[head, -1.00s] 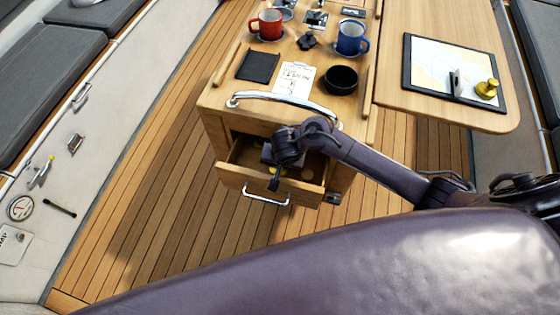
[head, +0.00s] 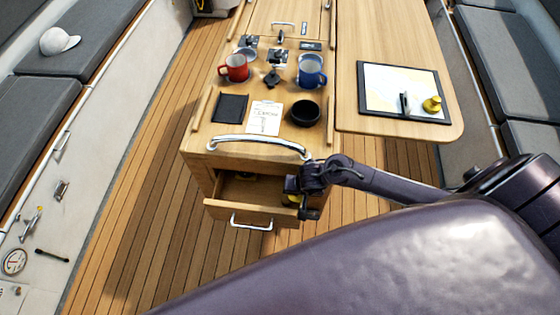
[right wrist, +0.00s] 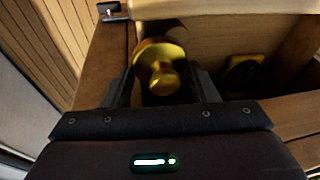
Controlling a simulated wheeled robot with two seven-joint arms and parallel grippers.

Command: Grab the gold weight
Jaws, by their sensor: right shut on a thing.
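A gold weight (right wrist: 160,66) with a round knob top sits between the fingers of my right gripper (right wrist: 158,84), which is shut on it. In the head view the right gripper (head: 302,196) is at the right end of the open drawer (head: 221,211), and a bit of the gold weight (head: 291,198) shows beside it. Whether the weight is clear of the drawer floor is hard to tell. Another brass thing (right wrist: 243,74) lies in the drawer. A similar gold weight (head: 432,104) stands on the chart board. My left gripper is not in view.
On the cabinet top are a red mug (head: 234,67), a blue mug (head: 312,71), a black bowl (head: 305,113), a black pad (head: 230,108) and a paper note (head: 265,117). A metal rail (head: 260,139) runs above the drawer. The wooden floor at left is clear.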

